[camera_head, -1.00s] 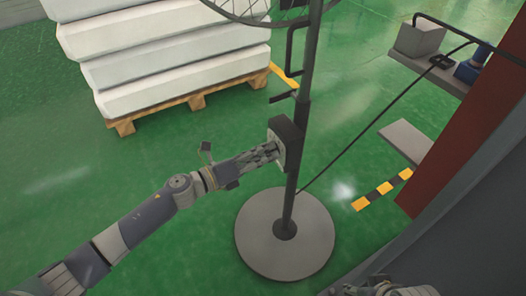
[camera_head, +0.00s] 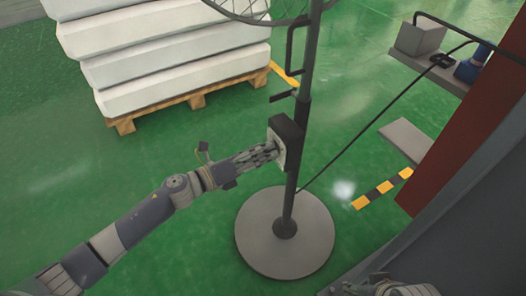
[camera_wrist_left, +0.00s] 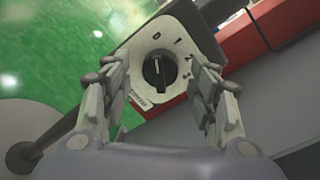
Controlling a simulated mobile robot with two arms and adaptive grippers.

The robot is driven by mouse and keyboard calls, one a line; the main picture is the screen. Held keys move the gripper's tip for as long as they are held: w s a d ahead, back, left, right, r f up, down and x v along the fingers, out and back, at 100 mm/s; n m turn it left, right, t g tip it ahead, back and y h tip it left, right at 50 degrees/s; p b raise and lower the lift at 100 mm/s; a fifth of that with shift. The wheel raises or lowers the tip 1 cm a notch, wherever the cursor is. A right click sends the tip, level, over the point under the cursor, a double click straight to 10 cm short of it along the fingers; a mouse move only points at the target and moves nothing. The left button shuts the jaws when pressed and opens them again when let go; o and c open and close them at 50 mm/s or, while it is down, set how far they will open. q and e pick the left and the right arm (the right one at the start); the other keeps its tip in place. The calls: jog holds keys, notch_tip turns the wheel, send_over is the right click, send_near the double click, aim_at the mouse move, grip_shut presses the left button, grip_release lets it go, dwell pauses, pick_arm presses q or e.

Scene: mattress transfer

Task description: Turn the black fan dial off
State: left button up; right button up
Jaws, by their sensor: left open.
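The black fan dial (camera_wrist_left: 158,70) sits on a light plate of the dark control box in the left wrist view. A "0" and a "I" are printed above it, and its pointer line aims roughly between them, nearer the "0". The control box (camera_head: 287,135) is fixed to the fan's pole (camera_head: 305,90) in the head view. My left gripper (camera_head: 272,152) is open at the box's face. In the left wrist view its fingers (camera_wrist_left: 156,95) stand on either side of the dial; contact cannot be told. My right gripper (camera_head: 385,288) shows only partly at the bottom edge.
The fan's round base (camera_head: 285,245) stands on the green floor. White mattresses (camera_head: 175,60) are stacked on a wooden pallet (camera_head: 190,100) at the back left. A grey shelf (camera_head: 405,140) and red panel (camera_head: 470,120) stand at the right. A cable runs from the pole to the right.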

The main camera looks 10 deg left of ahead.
pick_arm(q)
jog(key=v, duration=1.1)
jog(key=shift+s+a, duration=0.1)
jog(key=shift+s, duration=0.05)
